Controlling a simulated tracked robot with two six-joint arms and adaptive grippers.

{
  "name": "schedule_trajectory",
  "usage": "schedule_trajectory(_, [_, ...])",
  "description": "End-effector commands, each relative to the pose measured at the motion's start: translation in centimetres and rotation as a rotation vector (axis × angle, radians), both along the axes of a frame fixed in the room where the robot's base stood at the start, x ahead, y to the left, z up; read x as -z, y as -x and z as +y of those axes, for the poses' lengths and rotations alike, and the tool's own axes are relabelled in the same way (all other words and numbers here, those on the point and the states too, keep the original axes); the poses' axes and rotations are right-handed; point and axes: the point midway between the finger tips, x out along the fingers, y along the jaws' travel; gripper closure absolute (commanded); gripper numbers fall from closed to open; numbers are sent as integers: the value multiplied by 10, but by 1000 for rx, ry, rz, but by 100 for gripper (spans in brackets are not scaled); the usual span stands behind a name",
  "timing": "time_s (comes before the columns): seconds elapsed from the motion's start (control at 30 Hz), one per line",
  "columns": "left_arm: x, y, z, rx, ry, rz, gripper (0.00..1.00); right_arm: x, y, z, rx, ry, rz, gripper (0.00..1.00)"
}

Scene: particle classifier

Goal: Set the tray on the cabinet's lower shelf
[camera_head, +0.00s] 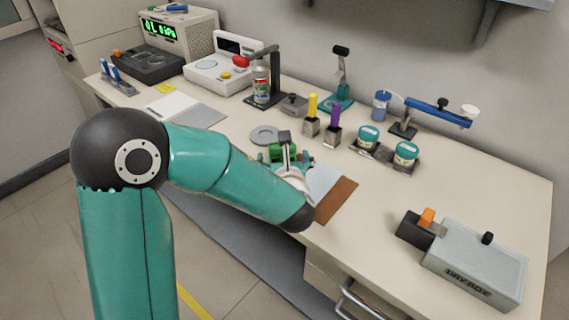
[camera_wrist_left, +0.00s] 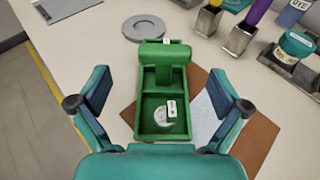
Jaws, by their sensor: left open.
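The green tray (camera_wrist_left: 143,122) lies on the bench in the left wrist view, with a raised green handle block (camera_wrist_left: 165,55) at its far end. A small round pale disc and a white tag lie in its near compartment. My left gripper (camera_wrist_left: 160,108) is open, with one finger on each side of the tray and clear of it. In the head view the left gripper (camera_head: 287,165) is over the tray (camera_head: 275,153), which my arm and gripper partly hide. My right gripper is not in view. I cannot make out a cabinet shelf.
A brown and pale mat (camera_head: 337,200) lies right of the tray. A grey ring (camera_head: 264,135) lies behind it. Yellow (camera_head: 312,115) and purple (camera_head: 334,122) handled tools and teal jars (camera_head: 405,153) stand beyond. A grey dry box (camera_head: 475,262) stands at the right. A drawer handle shows below the bench edge.

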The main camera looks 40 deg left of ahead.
Motion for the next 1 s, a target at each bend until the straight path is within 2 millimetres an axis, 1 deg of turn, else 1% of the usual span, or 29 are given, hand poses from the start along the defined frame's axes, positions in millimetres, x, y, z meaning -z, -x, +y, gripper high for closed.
schedule_trajectory(0.03, [1,-3,4,-2,0,0,0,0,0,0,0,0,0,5])
schedule_trajectory(0.27, [6,-14,11,-3,1,1,0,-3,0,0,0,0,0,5])
schedule_trajectory(0.4, [13,-31,19,-4,0,2,0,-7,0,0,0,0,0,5])
schedule_trajectory(0.53, [19,-43,29,-3,1,1,0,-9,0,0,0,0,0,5])
schedule_trajectory(0.63, [21,-48,33,-2,1,1,0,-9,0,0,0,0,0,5])
schedule_trajectory(0.83, [21,-48,33,-1,1,0,0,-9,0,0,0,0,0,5])
schedule_trajectory(0.87, [21,-48,33,-1,1,0,2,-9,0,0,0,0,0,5])
schedule_trajectory(1.0, [21,-48,33,-1,1,0,25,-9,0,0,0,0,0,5])
